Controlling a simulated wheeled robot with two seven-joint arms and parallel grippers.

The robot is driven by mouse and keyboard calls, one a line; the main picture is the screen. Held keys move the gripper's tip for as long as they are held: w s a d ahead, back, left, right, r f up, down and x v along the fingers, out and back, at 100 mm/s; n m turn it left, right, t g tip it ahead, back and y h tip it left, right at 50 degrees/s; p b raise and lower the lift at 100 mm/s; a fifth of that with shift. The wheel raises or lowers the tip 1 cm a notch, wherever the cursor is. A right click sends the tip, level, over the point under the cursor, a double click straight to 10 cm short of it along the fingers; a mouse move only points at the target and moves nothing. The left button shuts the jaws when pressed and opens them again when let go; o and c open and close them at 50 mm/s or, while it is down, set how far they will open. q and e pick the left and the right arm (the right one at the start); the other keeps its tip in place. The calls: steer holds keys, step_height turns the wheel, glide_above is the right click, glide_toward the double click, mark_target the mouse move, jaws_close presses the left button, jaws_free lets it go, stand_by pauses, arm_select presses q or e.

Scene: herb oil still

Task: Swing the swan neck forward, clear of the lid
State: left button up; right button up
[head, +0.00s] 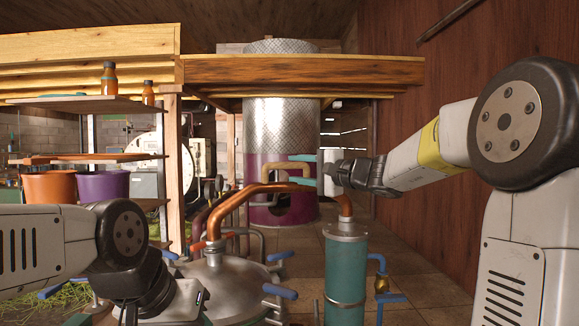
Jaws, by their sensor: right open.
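The copper swan neck (236,200) rises from the top of the domed metal lid (232,277), arches right and comes down on the teal condenser (345,268). A tan, bent handle (284,170) shows above the pipe. My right gripper (301,170) is open, with its teal fingertips above and below the end of this handle. I cannot tell whether they touch it. My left gripper (150,298) is low at the left, in front of the lid, and hides part of it. Its fingers are not clear.
Blue-handled clamps (280,291) stand around the lid's rim. A blue-handled tap (378,263) is on the condenser's right. A tall metal and purple column (281,125) stands behind. Shelves (80,104) with bottles and pots are at the left. Open tiled floor (432,285) lies at the right.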

mark_target(280, 165)
steer(key=shift+w+d+r, duration=0.15)
steer(key=shift+w+d, duration=0.05)
steer(key=shift+w, duration=0.25)
steer(key=shift+w+a, duration=0.15)
steer(key=shift+w, duration=0.15)
steer(key=x, duration=0.7)
steer(key=shift+r, duration=0.1)
steer(key=shift+c, duration=0.4)
jaws_close()
stand_by(0.3)
